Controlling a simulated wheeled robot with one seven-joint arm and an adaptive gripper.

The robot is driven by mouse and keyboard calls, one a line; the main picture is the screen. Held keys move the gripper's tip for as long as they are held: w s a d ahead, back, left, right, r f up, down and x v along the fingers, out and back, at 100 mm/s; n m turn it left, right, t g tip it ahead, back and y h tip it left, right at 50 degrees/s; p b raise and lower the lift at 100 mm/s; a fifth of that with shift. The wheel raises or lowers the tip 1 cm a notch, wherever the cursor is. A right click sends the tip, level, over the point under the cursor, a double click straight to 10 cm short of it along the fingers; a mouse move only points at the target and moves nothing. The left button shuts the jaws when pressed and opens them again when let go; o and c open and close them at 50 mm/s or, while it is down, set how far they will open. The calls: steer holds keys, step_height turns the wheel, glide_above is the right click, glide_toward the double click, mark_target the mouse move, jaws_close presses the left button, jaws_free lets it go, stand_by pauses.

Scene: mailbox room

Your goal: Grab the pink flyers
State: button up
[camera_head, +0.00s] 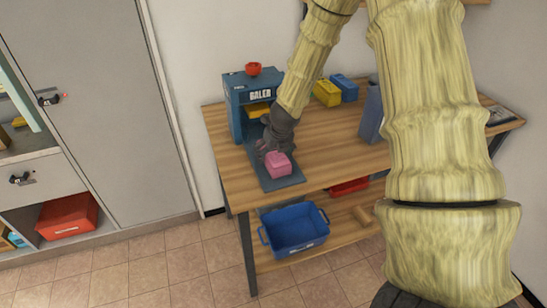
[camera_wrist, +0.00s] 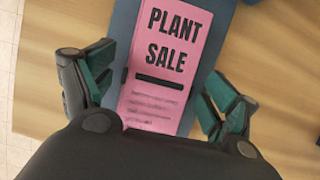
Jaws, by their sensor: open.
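The pink flyers (camera_head: 279,165) lie on the blue base plate (camera_head: 283,184) of the "BALER" machine (camera_head: 246,97), on the wooden table. In the wrist view the flyers (camera_wrist: 160,70) read "PLANT SALE", with a dark band across them. My gripper (camera_head: 269,150) is at the flyers from above and behind. In the wrist view my gripper (camera_wrist: 158,105) is open, one finger on each side of the flyers. A gap shows on the right; the left finger is very close, and I cannot tell whether it touches. The flyers' lower end is hidden by my gripper's body.
Yellow (camera_head: 327,93) and blue (camera_head: 344,87) boxes stand at the table's back. A blue-grey upright container (camera_head: 371,112) is right of the machine. A blue bin (camera_head: 293,229) and a red tray (camera_head: 348,187) sit on the lower shelf. A grey cabinet (camera_head: 100,95) stands left.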

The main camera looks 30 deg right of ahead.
mark_target(274, 152)
steer(key=c, duration=1.4)
steer(key=shift+r, duration=0.1)
steer(key=shift+r, duration=1.8)
steer(key=shift+s+a+f+b, duration=0.1)
steer(key=shift+s+f+b, duration=0.05)
steer(key=shift+s+b, duration=0.25)
steer(key=s+b, duration=0.1)
steer(key=s, duration=0.4)
steer(key=s+a+r+b, duration=0.1)
steer(key=s+b, duration=0.1)
steer(key=s, duration=0.3)
steer(key=s+a+b, duration=0.1)
steer(key=s, duration=0.4)
steer(key=shift+a+r, duration=0.2)
steer(key=shift+r, duration=0.1)
